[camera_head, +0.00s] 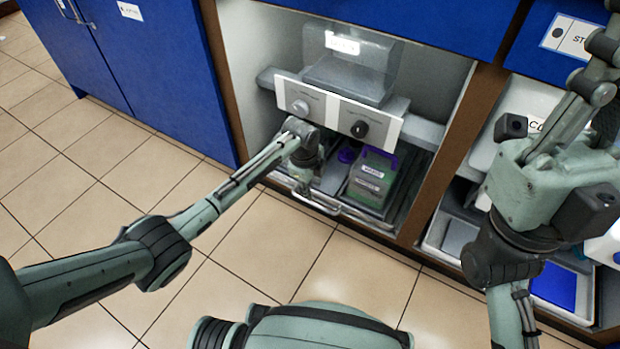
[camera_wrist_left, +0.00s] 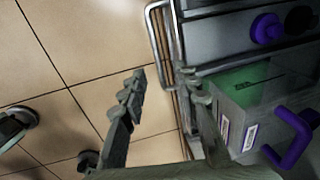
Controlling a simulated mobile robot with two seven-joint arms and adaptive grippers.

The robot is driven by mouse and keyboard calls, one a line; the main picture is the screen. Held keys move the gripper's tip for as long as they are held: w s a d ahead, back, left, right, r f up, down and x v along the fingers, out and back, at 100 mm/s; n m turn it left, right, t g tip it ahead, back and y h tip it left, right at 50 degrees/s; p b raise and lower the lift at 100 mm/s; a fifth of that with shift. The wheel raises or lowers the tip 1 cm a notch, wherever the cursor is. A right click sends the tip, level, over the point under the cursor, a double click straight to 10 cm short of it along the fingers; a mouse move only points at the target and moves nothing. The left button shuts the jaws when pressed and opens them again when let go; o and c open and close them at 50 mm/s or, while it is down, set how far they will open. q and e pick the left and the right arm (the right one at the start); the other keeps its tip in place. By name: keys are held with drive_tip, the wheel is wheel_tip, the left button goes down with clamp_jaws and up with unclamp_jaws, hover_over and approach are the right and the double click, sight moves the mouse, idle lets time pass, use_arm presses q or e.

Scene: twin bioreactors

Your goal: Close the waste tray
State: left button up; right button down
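The waste tray (camera_head: 389,226) is low in the middle cabinet bay, its front edge near the bay's front line; I cannot tell exactly how far it sticks out. Its metal bar handle (camera_head: 316,204) is on the front and also shows in the left wrist view (camera_wrist_left: 154,42). A grey and green container (camera_head: 371,178) with a purple handle stands in the tray. My left gripper (camera_head: 303,182) is at the tray front by the handle. In the left wrist view its fingers (camera_wrist_left: 166,76) are apart, the handle just beyond the tips.
A control panel with two knobs (camera_head: 340,112) sits above the tray. A wooden post (camera_head: 440,165) separates this bay from the right one, which holds another tray (camera_head: 458,235). Blue cabinets (camera_head: 150,70) stand left. Tiled floor (camera_head: 270,245) in front is clear.

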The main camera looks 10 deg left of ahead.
use_arm(q)
drive_tip(key=r, duration=0.4)
drive_tip(key=shift+s+a, duration=0.15)
drive_tip(key=shift+s, duration=0.2)
